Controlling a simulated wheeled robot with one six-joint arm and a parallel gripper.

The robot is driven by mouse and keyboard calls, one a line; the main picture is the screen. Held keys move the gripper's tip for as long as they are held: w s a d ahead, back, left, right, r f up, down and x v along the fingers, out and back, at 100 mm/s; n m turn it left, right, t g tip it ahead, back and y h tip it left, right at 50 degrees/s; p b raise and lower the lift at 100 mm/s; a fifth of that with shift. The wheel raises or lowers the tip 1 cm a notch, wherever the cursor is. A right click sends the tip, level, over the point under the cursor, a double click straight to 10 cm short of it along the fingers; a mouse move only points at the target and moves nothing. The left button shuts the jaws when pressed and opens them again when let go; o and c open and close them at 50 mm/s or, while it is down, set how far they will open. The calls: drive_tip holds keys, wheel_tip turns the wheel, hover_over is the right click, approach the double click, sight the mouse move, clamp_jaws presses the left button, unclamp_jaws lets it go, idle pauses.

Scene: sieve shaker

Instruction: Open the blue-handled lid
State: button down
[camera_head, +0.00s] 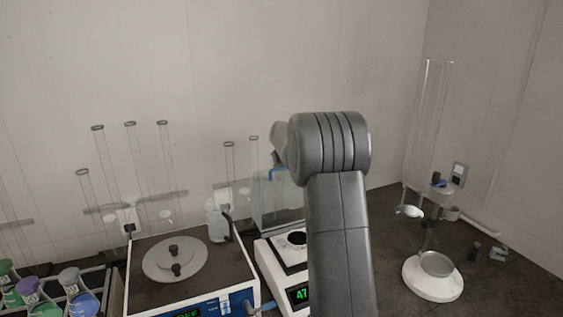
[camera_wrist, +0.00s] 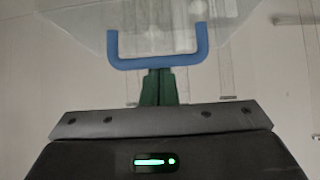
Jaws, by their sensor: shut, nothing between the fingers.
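The lid (camera_head: 268,203) is a clear panel on a transparent box behind the balance, left of my arm in the head view. Its blue handle (camera_head: 276,173) shows just below my wrist there. In the wrist view the blue U-shaped handle (camera_wrist: 157,62) runs across the top middle, with the clear lid (camera_wrist: 235,12) beyond it. My gripper (camera_wrist: 158,74) has its dark green fingers together and empty. The fingertips appear at the handle's crossbar, centred on it; whether they touch it I cannot tell. My arm hides the fingers in the head view.
A balance (camera_head: 292,270) with a lit display stands in front of the box. A blue-fronted device (camera_head: 205,304) with a round plate and a wash bottle (camera_head: 216,222) are to the left. Tall glass tubes stand behind. A white-based stand (camera_head: 433,285) is at right.

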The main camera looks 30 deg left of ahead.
drive_tip(key=shift+f, duration=0.15)
drive_tip(key=shift+s+d+f+b, duration=0.15)
drive_tip(key=shift+s+d+b, duration=0.1)
drive_tip(key=shift+b, duration=0.9)
drive_tip(key=shift+t+y, duration=0.8)
drive_tip(key=shift+y, duration=0.1)
drive_tip(key=s+d+b, duration=0.1)
drive_tip(key=b, duration=0.2)
drive_tip(key=d+b, duration=0.1)
drive_tip(key=b, duration=0.2)
drive_tip(key=s+d+b, duration=0.1)
drive_tip(key=b, duration=0.2)
drive_tip(key=shift+s+d+r, duration=0.1)
drive_tip(key=shift+s+r, duration=0.15)
drive_tip(key=shift+s, duration=0.1)
drive_tip(key=b+v, duration=0.1)
drive_tip(key=v, duration=1.3)
drive_tip(key=shift+b, duration=0.35)
drive_tip(key=shift+w, duration=0.15)
